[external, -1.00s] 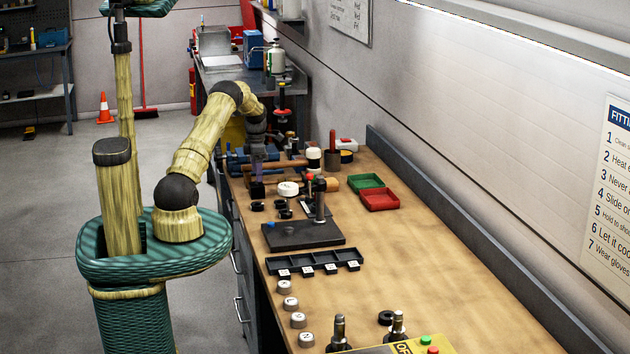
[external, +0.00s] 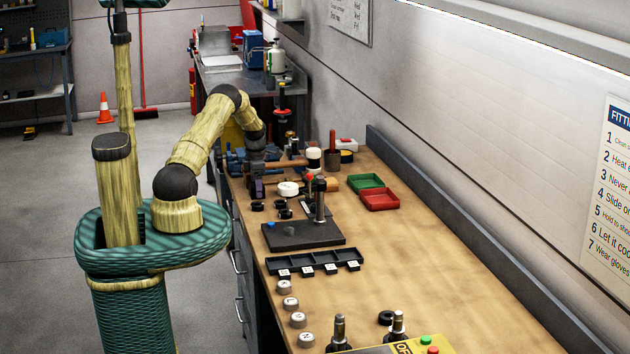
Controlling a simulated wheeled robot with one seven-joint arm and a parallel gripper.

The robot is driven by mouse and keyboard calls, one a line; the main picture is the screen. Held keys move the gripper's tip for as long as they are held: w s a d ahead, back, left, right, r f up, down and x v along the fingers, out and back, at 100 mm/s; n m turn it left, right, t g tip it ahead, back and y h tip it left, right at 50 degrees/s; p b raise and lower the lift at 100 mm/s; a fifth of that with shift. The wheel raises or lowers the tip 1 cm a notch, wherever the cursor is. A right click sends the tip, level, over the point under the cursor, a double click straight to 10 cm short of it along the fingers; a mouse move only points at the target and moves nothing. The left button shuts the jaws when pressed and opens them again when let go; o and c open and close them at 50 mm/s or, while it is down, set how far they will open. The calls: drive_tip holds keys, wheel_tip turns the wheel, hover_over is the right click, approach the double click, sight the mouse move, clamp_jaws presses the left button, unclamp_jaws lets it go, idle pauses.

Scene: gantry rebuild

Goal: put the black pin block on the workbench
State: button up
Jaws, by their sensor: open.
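The workbench (external: 450,265) is a long wooden-topped bench running along the wall. My gripper (external: 257,188) is low over its left edge, pointing down, with a purple-grey finger showing. It is open, around or right beside the spot of a small black block, which I take for the black pin block. The block is now mostly hidden by the fingers, and I cannot tell whether they touch it.
Black rings (external: 285,214) and a white round cap (external: 288,189) lie close to my gripper. A dark plate with a post (external: 305,236), a black labelled rack (external: 313,262) and green (external: 366,182) and red (external: 380,199) trays stand nearby. The bench's right middle is clear.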

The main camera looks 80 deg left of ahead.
drive_tip(key=shift+c, duration=0.4)
drive_tip(key=shift+r, duration=0.1)
drive_tip(key=c, duration=1.4)
drive_tip(key=shift+o, duration=0.2)
wheel_tip(320, 180, up, 10)
drive_tip(key=b, duration=0.3)
